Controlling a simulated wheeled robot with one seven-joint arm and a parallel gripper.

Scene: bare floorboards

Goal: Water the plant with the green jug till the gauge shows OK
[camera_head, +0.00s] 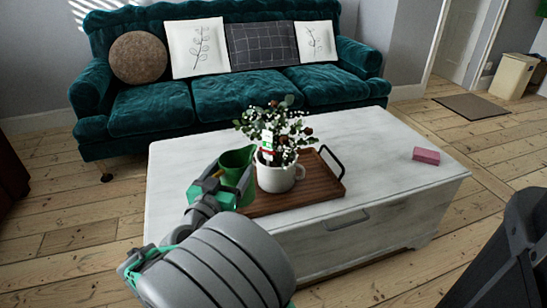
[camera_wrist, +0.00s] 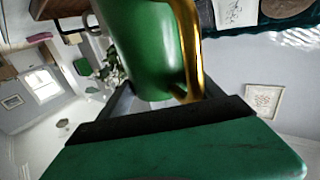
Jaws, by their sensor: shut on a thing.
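The green jug (camera_head: 236,163) is held by my gripper (camera_head: 212,190), just left of the plant and above the tray's left side. In the wrist view the jug (camera_wrist: 145,45) fills the top middle, with its gold handle (camera_wrist: 187,50) at the jaws. The plant (camera_head: 275,127) has leaves, white blossoms and reddish blooms, and stands in a white mug-like pot (camera_head: 277,177). A gauge (camera_head: 267,144) with red, white and green parts sticks up in the pot; its reading is too small to tell. The jug looks tilted; I see no water stream.
The pot stands on a brown wooden tray (camera_head: 321,186) with dark handles, on a white chest-like table (camera_head: 400,170). A pink block (camera_head: 426,156) lies at the table's right. A teal sofa (camera_head: 235,95) stands behind. The table's right part is mostly clear.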

